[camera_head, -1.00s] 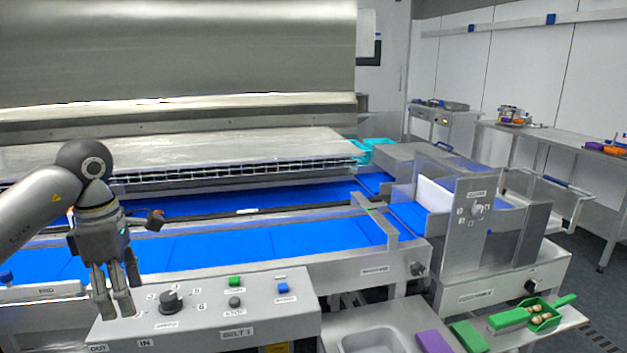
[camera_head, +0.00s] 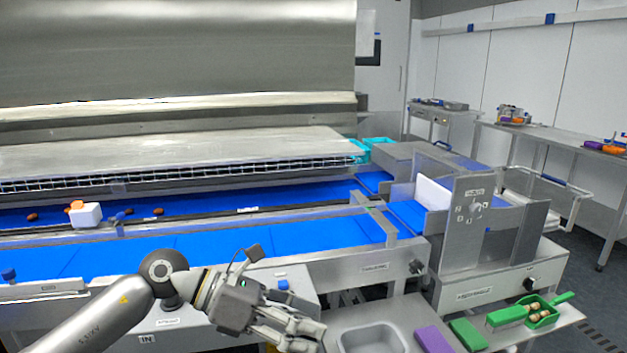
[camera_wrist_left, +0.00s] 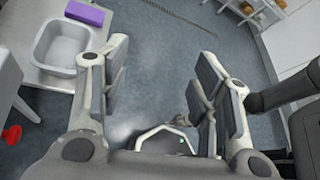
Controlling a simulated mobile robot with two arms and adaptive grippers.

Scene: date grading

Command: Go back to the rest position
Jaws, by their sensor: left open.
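My left gripper (camera_head: 290,328) is in front of the belt control panel (camera_head: 180,318), low in the head view, pointing right toward the grey basin. It is empty. In the left wrist view its fingers (camera_wrist_left: 160,95) are spread apart with only grey floor between them. My left arm covers part of the panel, including its dial. My right gripper is not seen in the head view; a grey jointed part low in the wrist view cannot be made out clearly.
A grey basin (camera_head: 372,338), a purple block (camera_head: 433,340) and a green block (camera_head: 468,335) are on the steel side table. A green scoop (camera_head: 540,312) holds brown pieces.

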